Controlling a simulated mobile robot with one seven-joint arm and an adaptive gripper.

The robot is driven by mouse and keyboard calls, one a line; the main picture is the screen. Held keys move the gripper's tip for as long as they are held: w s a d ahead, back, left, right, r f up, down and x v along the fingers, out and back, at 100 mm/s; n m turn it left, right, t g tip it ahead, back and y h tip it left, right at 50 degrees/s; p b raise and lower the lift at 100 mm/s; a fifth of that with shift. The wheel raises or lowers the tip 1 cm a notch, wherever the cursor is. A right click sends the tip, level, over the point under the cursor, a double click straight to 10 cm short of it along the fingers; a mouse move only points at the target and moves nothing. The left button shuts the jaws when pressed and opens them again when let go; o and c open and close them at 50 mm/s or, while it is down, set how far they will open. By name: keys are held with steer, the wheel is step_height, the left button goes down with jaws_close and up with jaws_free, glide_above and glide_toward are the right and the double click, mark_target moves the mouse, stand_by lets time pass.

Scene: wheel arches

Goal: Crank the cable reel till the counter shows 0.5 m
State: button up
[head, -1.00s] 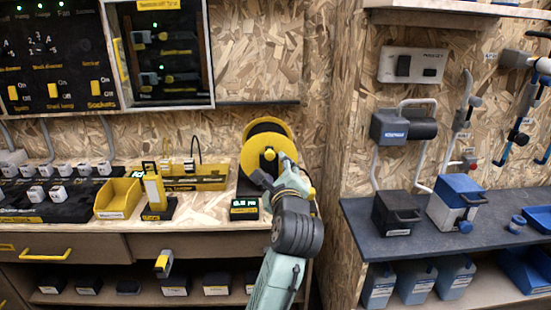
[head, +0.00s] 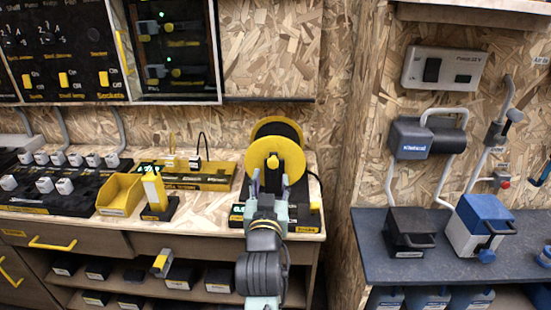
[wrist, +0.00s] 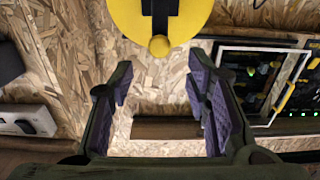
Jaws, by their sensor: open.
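The cable reel (head: 262,150) stands on the wooden bench, with a yellow front disc and a dark drum behind it. Its crank knob (head: 272,162) is yellow, on a dark crank arm; in the wrist view the knob (wrist: 160,46) hangs at the disc's lower edge. My gripper (head: 270,180) is open just in front of the reel's lower part. In the wrist view its fingers (wrist: 160,82) are spread wide, with nothing between them, and the knob is beyond the fingertips. The counter (head: 237,212) is a dark box left of my arm, partly hidden; its reading is not legible.
A yellow bin (head: 119,194) and a yellow-black device (head: 154,190) stand left on the bench. A yellow rack (head: 205,176) lies behind them. A dark side bench (head: 375,240) with blue-white box (head: 480,222) is at right. Bare chipboard wall lies behind the reel.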

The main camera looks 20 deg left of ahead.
mark_target(273, 164)
steer(key=p+x, duration=0.2)
steer(key=x, duration=0.7)
steer(key=shift+w, duration=0.1)
jaws_close()
stand_by(0.6)
